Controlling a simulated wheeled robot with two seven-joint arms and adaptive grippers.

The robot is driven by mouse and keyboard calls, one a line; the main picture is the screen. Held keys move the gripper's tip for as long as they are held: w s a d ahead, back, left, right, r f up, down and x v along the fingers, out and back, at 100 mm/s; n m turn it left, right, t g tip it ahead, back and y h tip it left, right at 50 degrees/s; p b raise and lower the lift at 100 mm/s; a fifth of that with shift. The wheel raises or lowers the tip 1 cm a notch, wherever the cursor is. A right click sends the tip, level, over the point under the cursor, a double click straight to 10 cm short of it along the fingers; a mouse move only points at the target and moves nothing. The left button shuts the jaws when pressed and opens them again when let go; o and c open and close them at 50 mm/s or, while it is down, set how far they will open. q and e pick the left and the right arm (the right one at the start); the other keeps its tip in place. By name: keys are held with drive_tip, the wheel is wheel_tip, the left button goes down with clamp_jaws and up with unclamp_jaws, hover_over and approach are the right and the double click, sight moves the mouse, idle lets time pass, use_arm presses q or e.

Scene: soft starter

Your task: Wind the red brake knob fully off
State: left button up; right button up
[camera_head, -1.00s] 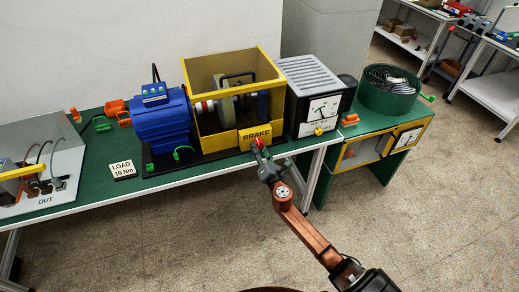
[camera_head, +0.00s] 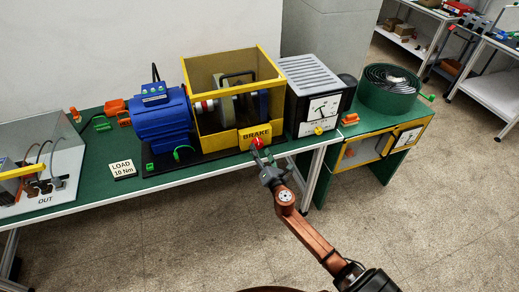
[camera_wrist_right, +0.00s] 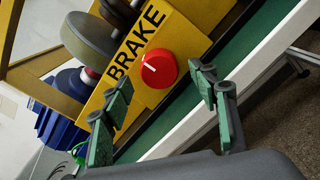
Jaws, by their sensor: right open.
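The red brake knob (camera_head: 257,143) sits on the front of the yellow brake housing (camera_head: 254,134), under the word BRAKE. In the right wrist view the round red knob (camera_wrist_right: 158,68) shows a short white mark on its face. My right gripper (camera_head: 264,157) is just in front of the knob, its fingers spread. In the right wrist view the green finger pads of my right gripper (camera_wrist_right: 162,95) stand apart, with the knob ahead of and between them. It holds nothing, and I see no contact with the knob. My left gripper is not in view.
A blue motor (camera_head: 160,118) stands left of the brake housing. A grey box with a dial (camera_head: 322,108) stands to the right, with a small yellow knob. A LOAD 10 Nm card (camera_head: 122,168) lies near the front edge of the green bench (camera_head: 215,164).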

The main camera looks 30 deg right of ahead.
drive_tip(key=v, duration=1)
drive_tip(key=s+d+f+m+g, duration=0.1)
drive_tip(key=s+f+m+g, duration=0.15)
drive_tip(key=f, duration=0.75)
drive_tip(key=s+d+f+m+g, duration=0.1)
drive_tip(key=s+f+m+g, duration=0.15)
drive_tip(key=f, duration=0.85)
drive_tip(key=s+d+f+m+g, duration=0.1)
drive_tip(key=s+f+m+g, duration=0.2)
drive_tip(key=f, duration=0.7)
drive_tip(key=s+a+f+m+g+y, duration=0.1)
drive_tip(key=s+f+m+g+y, duration=0.35)
drive_tip(key=s+f, duration=1.25)
drive_tip(key=s+a+f+m+g, duration=0.1)
drive_tip(key=s+a+f+m, duration=0.2)
drive_tip(key=s, duration=0.8)
drive_tip(key=s+a+f+m+g, duration=0.2)
drive_tip(key=s+f+m, duration=0.3)
drive_tip(key=s+f, duration=0.3)
drive_tip(key=s+a+f+m+g, duration=0.1)
drive_tip(key=s+a+f+m, duration=0.2)
drive_tip(key=s, duration=1.1)
wheel_tip(320, 180, down, 3)
drive_tip(key=shift+a+r+m, duration=0.15)
drive_tip(key=shift+a+m, duration=0.25)
drive_tip(key=shift+m, duration=0.05)
